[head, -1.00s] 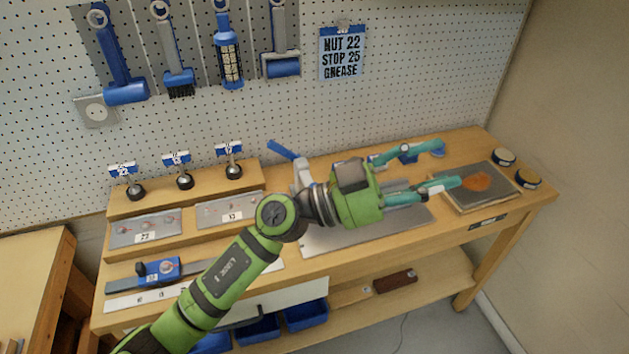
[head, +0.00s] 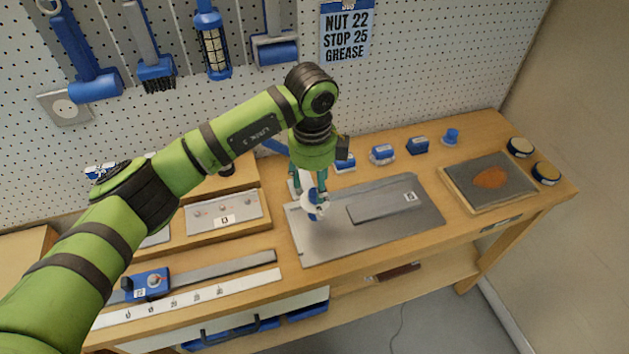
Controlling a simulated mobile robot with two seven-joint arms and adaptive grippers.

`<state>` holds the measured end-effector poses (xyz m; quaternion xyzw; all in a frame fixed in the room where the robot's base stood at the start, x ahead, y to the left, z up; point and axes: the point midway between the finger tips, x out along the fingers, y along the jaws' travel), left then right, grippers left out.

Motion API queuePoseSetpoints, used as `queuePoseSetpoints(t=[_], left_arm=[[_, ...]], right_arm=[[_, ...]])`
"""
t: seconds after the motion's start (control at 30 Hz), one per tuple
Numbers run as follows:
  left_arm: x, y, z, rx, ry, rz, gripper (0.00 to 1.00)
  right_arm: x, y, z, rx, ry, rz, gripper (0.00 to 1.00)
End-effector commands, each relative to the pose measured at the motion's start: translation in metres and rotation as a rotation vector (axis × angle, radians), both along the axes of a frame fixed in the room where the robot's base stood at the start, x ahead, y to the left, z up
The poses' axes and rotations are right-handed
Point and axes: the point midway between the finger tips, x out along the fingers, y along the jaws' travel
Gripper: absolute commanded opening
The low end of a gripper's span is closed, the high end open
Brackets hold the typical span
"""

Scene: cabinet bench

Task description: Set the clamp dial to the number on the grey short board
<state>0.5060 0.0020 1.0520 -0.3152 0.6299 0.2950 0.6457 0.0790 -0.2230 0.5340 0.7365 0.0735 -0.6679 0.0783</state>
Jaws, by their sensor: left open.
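The grey short board (head: 375,209) lies on a wide grey metal plate, with a small white label (head: 410,197) near its right end. The number on that label is too small to read surely. A white and blue round part (head: 313,208), which looks like the clamp dial, is at the plate's left side. The blue clamp handle (head: 272,146) shows behind my arm; the rest of the clamp is mostly hidden. My left gripper (head: 308,193) points down with its fingers open, just above or around the round part; contact cannot be told. My right gripper is out of view.
Several small blue items (head: 383,153) line the bench's back. A framed grey panel (head: 488,180) with an orange patch and two round tins (head: 520,147) are at the right. A blue stop (head: 147,284) sits on a rail at the front left. The note (head: 345,30) reads NUT 22, STOP 25, GREASE.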

Motion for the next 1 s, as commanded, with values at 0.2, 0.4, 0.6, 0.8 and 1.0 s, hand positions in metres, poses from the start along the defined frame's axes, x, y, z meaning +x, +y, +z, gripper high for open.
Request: queuePoseSetpoints(t=[0.2,0.4,0.6,0.8,1.0], left_arm=[[0.000,-0.001,-0.026,-0.001,0.002,-0.001,0.54],[0.001,-0.001,-0.034,-0.002,-0.001,-0.003,0.54],[0.001,-0.001,-0.034,-0.003,0.000,-0.003,0.38],[0.001,-0.001,-0.034,-0.002,-0.001,-0.002,0.00],[0.001,-0.001,-0.035,-0.001,-0.002,-0.011,0.00]], right_arm=[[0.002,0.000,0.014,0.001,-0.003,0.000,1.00],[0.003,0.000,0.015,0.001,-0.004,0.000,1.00],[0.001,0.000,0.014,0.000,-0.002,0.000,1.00],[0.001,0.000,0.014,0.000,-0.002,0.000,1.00],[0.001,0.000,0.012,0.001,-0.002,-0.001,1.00]])
